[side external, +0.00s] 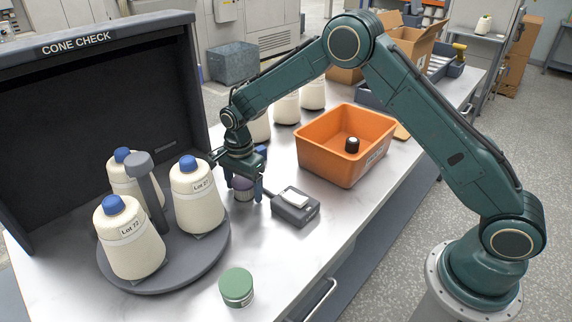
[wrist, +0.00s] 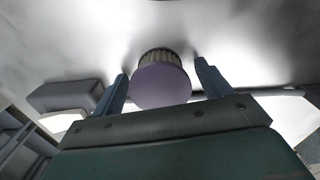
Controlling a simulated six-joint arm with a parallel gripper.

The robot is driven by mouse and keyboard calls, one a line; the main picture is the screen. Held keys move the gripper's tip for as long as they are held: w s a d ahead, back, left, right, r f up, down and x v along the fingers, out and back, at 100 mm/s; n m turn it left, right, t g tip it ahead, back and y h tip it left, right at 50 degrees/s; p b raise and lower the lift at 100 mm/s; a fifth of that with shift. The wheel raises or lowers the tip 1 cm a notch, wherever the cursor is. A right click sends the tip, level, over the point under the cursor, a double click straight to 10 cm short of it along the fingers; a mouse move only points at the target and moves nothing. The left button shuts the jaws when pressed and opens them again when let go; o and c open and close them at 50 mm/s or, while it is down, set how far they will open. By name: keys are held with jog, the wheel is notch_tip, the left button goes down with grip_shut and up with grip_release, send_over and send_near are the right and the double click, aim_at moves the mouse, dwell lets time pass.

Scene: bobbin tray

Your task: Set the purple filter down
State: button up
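The purple filter (side external: 242,187) is a short ribbed cylinder with a flat purple top. It stands upright on the pale tabletop beside the small grey device, partly hidden by my gripper in the side view. In the wrist view the purple filter (wrist: 160,83) shows its round top, with the ribbed side beyond it. My gripper (side external: 247,182) is low over it, with one blue finger on each side. In the wrist view the fingers of my gripper (wrist: 161,70) are spread, with a visible gap between each finger and the filter.
A grey device with a white top (side external: 295,205) sits close to the right. An orange bin (side external: 325,165) holds a black-and-white item. A green-topped jar (side external: 236,287) stands in front. A grey turntable (side external: 205,258) with several yarn cones is at left.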

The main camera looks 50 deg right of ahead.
aim_at(243, 181)
jog(key=shift+r, duration=0.15)
notch_tip(243, 181, up, 12)
dwell(0.8)
dwell(0.5)
jog(key=s+d+r+n+t, duration=0.1)
jog(key=s+d+r+n, duration=0.25)
jog(key=s+r, duration=0.4)
jog(key=s+d+r+n+t, duration=0.2)
jog(key=s+r+n, duration=0.2)
jog(key=s+r, duration=0.35)
jog(key=s+d+f+n+t, duration=0.1)
jog(key=s+n, duration=0.8)
jog(key=s, duration=1.1)
jog(key=shift+s+d+f+t, duration=0.2)
jog(key=shift+s+d+t, duration=0.15)
jog(key=shift+d+t, duration=0.45)
